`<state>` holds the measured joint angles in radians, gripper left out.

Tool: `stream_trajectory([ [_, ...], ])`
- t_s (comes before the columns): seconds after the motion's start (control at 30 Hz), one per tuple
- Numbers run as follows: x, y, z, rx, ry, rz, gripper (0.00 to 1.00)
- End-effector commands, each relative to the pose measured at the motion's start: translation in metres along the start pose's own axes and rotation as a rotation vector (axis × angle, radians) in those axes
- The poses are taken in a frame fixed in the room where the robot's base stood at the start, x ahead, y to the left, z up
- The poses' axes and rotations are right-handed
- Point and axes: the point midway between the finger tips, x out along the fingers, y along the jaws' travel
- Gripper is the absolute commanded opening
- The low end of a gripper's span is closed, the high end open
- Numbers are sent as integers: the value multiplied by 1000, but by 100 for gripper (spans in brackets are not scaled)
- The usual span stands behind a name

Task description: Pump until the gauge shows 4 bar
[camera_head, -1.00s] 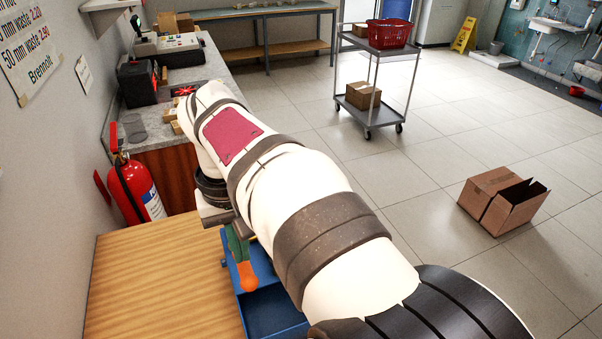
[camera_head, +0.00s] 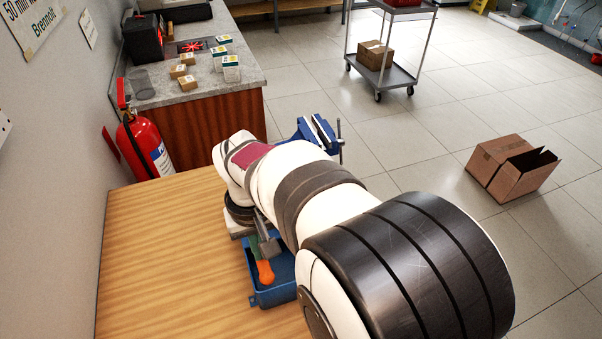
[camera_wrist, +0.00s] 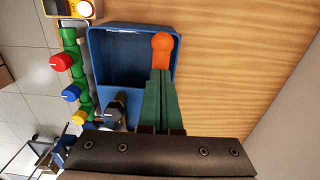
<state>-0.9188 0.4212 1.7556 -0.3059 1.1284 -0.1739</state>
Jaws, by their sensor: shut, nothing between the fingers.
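The test pump's blue tank (camera_head: 253,284) stands on the wooden bench, partly hidden by my arm. Its orange handle grip (camera_head: 265,272) lies over the tank; it also shows in the wrist view (camera_wrist: 162,48). My gripper (camera_wrist: 161,76) has green fingers, shut and empty. In the wrist view their tips are right at the orange grip; I cannot tell whether they touch it. A dark pump part (camera_wrist: 116,107) shows inside the tank.
A green pipe (camera_wrist: 76,68) with red, blue and yellow knobs runs beside the tank. A blue vise (camera_head: 318,133) is behind my arm. A fire extinguisher (camera_head: 145,145) stands by the wall. The left side of the bench (camera_head: 165,250) is clear.

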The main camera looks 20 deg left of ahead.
Motion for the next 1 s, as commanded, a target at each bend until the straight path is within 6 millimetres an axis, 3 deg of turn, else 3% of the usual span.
stream_trajectory([
  [0.13,-13,0,-3,0,2,0,0],
  [0.4,-88,0,-15,1,4,-1,0],
  [0.53,-114,0,-19,0,1,-1,0],
  [0.83,-120,0,-19,0,-1,0,0],
  [1.0,-103,0,-16,-1,-4,1,0],
])
